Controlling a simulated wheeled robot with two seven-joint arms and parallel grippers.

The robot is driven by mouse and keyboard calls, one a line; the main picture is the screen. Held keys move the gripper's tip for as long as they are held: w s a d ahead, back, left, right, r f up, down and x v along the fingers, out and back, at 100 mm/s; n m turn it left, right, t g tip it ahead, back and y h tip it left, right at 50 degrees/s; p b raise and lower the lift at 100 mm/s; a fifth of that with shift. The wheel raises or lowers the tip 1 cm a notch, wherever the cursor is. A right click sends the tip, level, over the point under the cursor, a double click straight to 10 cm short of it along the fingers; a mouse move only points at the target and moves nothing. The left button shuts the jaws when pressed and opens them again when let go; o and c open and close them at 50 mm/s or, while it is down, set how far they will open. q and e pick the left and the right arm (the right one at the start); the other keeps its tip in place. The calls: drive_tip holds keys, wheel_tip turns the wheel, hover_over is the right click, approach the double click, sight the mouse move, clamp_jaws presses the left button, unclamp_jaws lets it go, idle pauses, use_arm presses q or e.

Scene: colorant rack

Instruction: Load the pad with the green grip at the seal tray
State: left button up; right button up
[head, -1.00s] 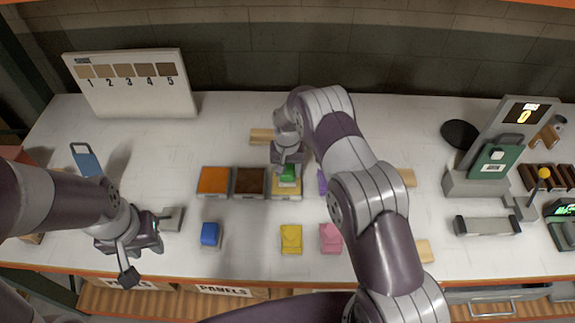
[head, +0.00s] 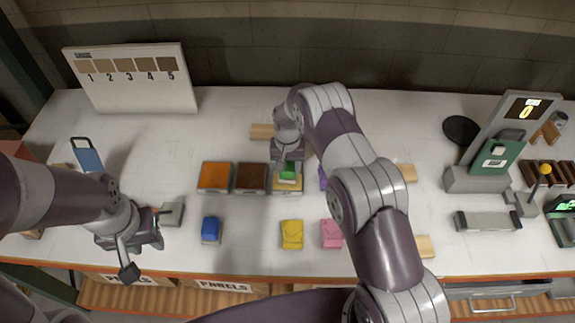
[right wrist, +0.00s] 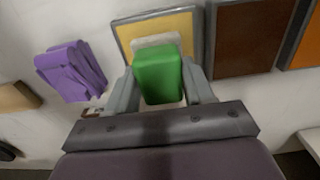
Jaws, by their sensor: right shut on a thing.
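My right gripper (right wrist: 160,92) is shut on the green grip (right wrist: 157,74), one finger on each side of it. A whitish pad edge (right wrist: 156,41) shows just beyond the grip. The pad is at a shallow tray with a yellow face (right wrist: 182,22); I cannot tell whether it touches that face. In the head view the green grip (head: 287,171) shows at the right end of the tray row, below my right wrist. My left gripper (head: 152,232) is low on the left, near a small grey block (head: 171,213); its finger gap is unclear.
A brown tray (head: 251,177) and an orange tray (head: 214,176) stand left of the yellow one. Purple (right wrist: 72,70), blue (head: 211,229), yellow (head: 292,234) and pink (head: 331,233) pieces lie around. A display stand (head: 500,140) is at right. The back-left table is mostly clear.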

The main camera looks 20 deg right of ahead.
sight(288, 166)
drive_tip(key=shift+f+b, duration=0.3)
drive_tip(key=shift+f, duration=0.1)
idle(1.5)
drive_tip(key=shift+r+p, duration=1.65)
drive_tip(key=shift+r, duration=1.9)
drive_tip(key=shift+s+f, duration=0.1)
drive_tip(key=shift+f, duration=0.05)
